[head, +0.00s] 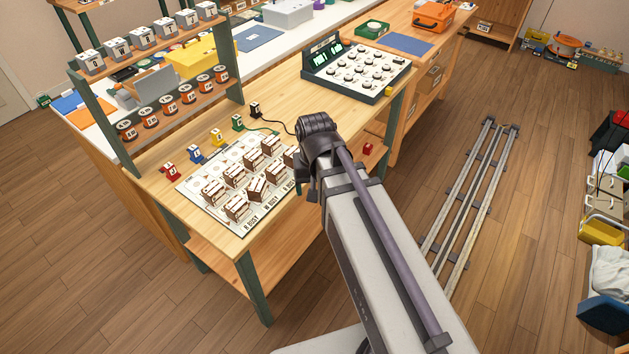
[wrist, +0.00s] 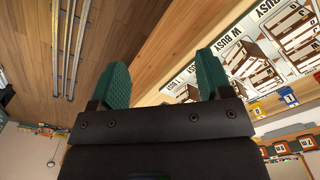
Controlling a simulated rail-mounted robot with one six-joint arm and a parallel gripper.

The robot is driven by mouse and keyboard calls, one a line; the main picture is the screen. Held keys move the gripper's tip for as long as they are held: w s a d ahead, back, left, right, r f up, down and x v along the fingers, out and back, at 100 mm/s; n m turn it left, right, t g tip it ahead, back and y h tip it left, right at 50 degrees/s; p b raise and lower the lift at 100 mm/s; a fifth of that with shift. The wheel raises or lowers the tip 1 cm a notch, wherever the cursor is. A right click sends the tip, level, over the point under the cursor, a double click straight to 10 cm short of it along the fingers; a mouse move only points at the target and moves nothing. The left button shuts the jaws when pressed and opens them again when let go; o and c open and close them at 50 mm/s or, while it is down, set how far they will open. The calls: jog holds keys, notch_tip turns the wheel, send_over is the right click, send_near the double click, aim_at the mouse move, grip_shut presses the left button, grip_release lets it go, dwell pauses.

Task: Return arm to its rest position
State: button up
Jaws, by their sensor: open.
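My gripper (wrist: 162,78) shows in the wrist view as two green fingers set wide apart. It is open, and nothing is between the fingers. Wooden floor and the table's edge show beyond them. In the head view my grey arm reaches up to the near right edge of the wooden table. Its dark wrist joint hides the gripper's fingers there. The white board (head: 243,223) with "BUSY" labels lies on the table just left of the wrist. Several brown-and-white blocks (head: 238,207) stand on it.
A dark green console (head: 357,70) with knobs stands at the table's back right. A shelf rack (head: 232,60) stands at the left. Small coloured blocks, one of them red (head: 171,172), line the board's far side. Floor rails (head: 468,200) run at right over open floor.

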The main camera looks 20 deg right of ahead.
jog(key=s+n, duration=0.1)
jog(key=s, duration=0.3)
jog(key=shift+n, duration=0.4)
jog(key=shift+w, duration=0.1)
dwell(0.6)
